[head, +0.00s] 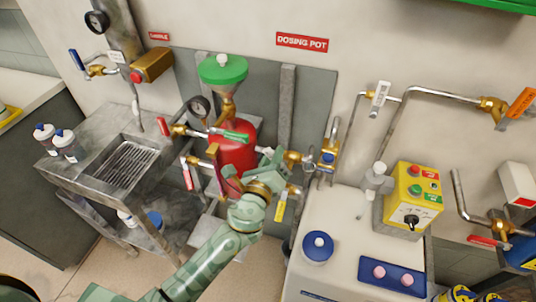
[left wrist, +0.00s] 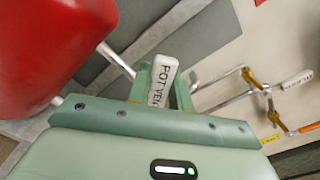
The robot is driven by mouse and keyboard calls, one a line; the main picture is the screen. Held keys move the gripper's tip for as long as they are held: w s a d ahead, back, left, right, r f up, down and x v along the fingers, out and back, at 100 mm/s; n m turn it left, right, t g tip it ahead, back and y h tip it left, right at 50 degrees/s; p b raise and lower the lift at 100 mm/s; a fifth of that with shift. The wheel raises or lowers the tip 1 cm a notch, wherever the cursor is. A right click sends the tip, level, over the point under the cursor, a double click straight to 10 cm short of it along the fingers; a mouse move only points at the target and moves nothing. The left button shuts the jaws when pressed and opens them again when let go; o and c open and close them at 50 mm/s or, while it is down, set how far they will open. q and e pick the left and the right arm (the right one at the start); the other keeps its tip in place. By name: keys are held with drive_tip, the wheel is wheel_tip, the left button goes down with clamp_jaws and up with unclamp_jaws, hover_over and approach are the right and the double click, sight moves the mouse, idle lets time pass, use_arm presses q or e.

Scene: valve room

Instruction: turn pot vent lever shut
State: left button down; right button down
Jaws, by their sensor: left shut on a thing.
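The pot vent lever (left wrist: 163,78) is a white handle with the black letters "POT VEN" showing in the left wrist view. It stands between the green jaws of my left gripper (left wrist: 160,92), which is shut on it. In the head view my left gripper (head: 268,166) is at the right side of the red dosing pot (head: 236,146), which has a green funnel (head: 222,70) above it. The lever is not clear there, being hidden by the gripper. The pot also shows in the left wrist view (left wrist: 50,50). My right gripper is not in view.
Brass valves and pipes crowd the pot, with a red-handled valve (head: 164,126) at left and a yellow-tagged one (head: 280,207) below the gripper. A steel sink (head: 125,160) stands left. A white cabinet with a yellow control box (head: 412,195) stands right.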

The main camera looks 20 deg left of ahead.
use_arm(q)
drive_tip(key=d+m+p, duration=0.1)
drive_tip(key=m, duration=0.1)
drive_tip(key=d+r+m+p, duration=0.1)
drive_tip(key=m, duration=0.1)
drive_tip(key=shift+d+r+m, duration=0.15)
drive_tip(key=shift+m, duration=0.15)
drive_tip(key=shift+s+d+m+p, duration=0.1)
drive_tip(key=shift+d+m+p, duration=0.4)
drive_tip(key=shift+m, duration=0.3)
drive_tip(key=shift+d+m+p, duration=0.4)
drive_tip(key=shift+m+p, duration=0.15)
drive_tip(key=shift+m, duration=0.25)
drive_tip(key=c, duration=1.3)
unclamp_jaws()
drive_tip(key=shift+o, duration=0.2)
drive_tip(key=shift+s, duration=0.1)
drive_tip(key=s, duration=1.6)
drive_tip(key=shift+a, duration=0.2)
